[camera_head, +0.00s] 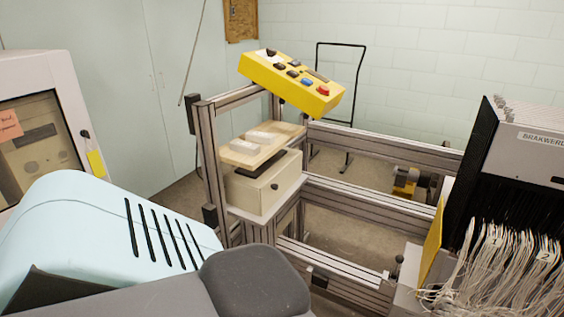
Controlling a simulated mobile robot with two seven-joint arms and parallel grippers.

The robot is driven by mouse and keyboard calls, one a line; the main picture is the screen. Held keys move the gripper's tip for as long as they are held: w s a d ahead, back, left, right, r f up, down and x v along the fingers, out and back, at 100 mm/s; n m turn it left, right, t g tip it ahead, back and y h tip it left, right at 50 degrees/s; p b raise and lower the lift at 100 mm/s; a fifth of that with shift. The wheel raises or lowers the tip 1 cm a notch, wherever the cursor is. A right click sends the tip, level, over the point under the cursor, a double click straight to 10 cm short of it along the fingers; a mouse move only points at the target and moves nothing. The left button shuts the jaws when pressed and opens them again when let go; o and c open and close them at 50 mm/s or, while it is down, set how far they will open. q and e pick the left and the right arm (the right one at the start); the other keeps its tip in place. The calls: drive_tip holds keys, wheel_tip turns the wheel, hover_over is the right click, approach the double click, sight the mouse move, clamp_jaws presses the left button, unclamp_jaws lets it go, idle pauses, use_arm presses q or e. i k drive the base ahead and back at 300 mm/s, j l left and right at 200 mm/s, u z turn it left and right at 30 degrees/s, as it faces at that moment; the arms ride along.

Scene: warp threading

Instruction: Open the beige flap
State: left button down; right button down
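A beige box (258,194) sits inside the grey metal frame in the middle of the camera_head view. I cannot tell for sure whether this face is the beige flap. Just above the box is a dark plate, and over that a pale beige board (238,155) with light blocks on it. Neither of my grippers shows in this view, so I cannot see where they are relative to the box.
A yellow control panel (288,86) with a red button tops the metal frame (213,160). At the right, a black-fronted unit (480,165) has many hanging pale threads (500,270). A white cabinet (70,85) with a window stands at the left. A black cart frame (340,44) stands behind.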

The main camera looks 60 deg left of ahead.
sight(274, 189)
drive_tip(key=u, duration=1.85)
